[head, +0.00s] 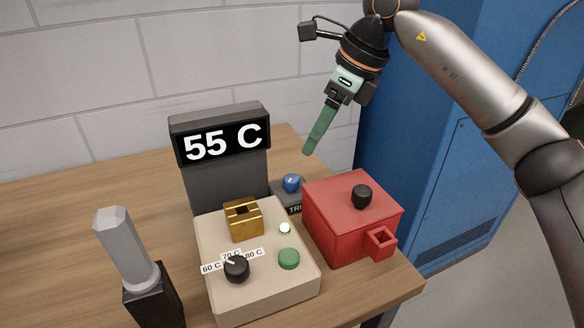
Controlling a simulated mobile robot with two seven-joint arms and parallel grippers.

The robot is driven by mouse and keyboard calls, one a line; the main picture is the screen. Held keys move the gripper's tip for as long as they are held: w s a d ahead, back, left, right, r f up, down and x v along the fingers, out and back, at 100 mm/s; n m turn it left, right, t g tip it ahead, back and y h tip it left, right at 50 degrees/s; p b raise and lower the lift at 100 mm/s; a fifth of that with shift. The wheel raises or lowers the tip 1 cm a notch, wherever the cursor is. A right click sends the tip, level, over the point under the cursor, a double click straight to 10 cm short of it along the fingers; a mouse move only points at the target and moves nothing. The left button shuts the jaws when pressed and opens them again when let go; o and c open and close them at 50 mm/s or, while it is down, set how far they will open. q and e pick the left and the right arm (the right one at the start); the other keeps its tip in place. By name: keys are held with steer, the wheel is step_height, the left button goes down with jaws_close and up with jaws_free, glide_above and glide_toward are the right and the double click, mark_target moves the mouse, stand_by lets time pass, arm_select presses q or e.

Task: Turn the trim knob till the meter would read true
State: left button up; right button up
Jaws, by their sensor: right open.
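The blue trim knob (291,183) sits on a small dark base behind the red box, which partly hides its label, "TRI" showing. The meter (222,143) reads "55 C" on a dark upright stand. My right gripper (309,150), with green fingers, hangs above and a little right of the trim knob, pointing down and left. It is open and touches nothing; its fingers overlap in this view. My left gripper is out of view.
A beige unit (262,298) carries a brass slotted block (244,222), a black dial (236,268) marked 60, 70 and 80 C, a green button (289,259) and a lit lamp (285,228). A red box (345,226) stands right. A grey-handled tool (126,252) stands front left.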

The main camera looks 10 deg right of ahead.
mark_target(293, 178)
steer(key=b+x, duration=0.1)
steer(key=x, duration=1)
steer(key=shift+s+f, duration=0.1)
steer(key=shift+f, duration=0.1)
jaws_close()
